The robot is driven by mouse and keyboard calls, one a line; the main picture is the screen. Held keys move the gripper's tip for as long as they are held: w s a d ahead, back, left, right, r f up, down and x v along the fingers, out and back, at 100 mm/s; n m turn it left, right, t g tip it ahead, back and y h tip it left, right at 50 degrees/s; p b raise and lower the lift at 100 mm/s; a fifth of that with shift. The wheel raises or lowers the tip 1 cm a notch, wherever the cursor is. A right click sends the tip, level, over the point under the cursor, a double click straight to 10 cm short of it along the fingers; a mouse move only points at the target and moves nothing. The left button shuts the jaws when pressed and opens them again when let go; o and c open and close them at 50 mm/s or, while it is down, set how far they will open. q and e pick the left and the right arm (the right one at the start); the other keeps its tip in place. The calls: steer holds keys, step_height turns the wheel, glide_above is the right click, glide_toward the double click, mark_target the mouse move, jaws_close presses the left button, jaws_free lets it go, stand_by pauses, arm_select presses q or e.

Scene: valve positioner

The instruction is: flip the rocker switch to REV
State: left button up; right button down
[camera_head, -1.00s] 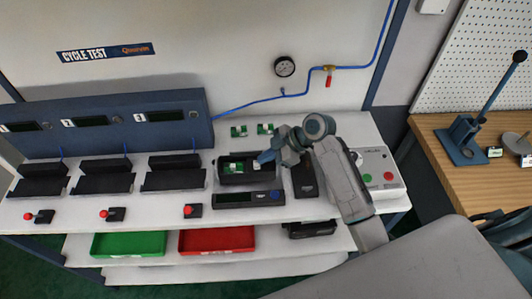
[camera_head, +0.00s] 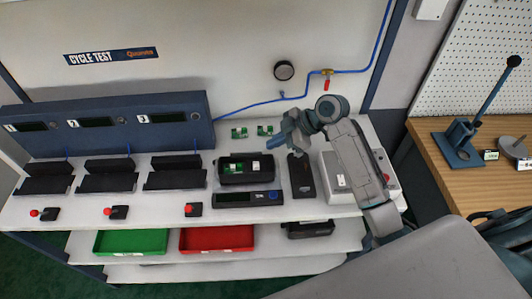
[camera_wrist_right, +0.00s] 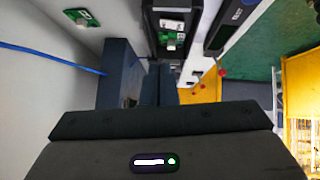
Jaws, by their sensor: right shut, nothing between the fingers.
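A black open housing (camera_head: 233,179) stands on the white bench, with green circuit boards inside. It also shows in the right wrist view (camera_wrist_right: 151,22), where a small white part sits on the green board (camera_wrist_right: 171,38). I cannot make out a rocker switch or its position for certain; the boards are too small to read. My right gripper (camera_head: 273,143) is shut and empty, above and just right of the housing's back edge, apart from it. Its fingers (camera_wrist_right: 158,82) point toward the housing in the wrist view. My left gripper is not in view.
A dark handheld unit (camera_head: 233,200) lies in front of the housing, and a black flat device (camera_head: 301,176) to its right. My right arm partly covers a white control box (camera_head: 338,181). Two loose green boards (camera_head: 240,133) lie behind. Red (camera_head: 216,239) and green trays (camera_head: 131,242) sit below.

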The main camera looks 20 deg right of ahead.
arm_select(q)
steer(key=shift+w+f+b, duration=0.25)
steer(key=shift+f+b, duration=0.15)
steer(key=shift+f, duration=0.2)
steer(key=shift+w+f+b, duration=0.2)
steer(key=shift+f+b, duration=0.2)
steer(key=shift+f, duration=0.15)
arm_select(e)
steer(key=d+r, duration=0.4)
steer(key=shift+s, duration=0.15)
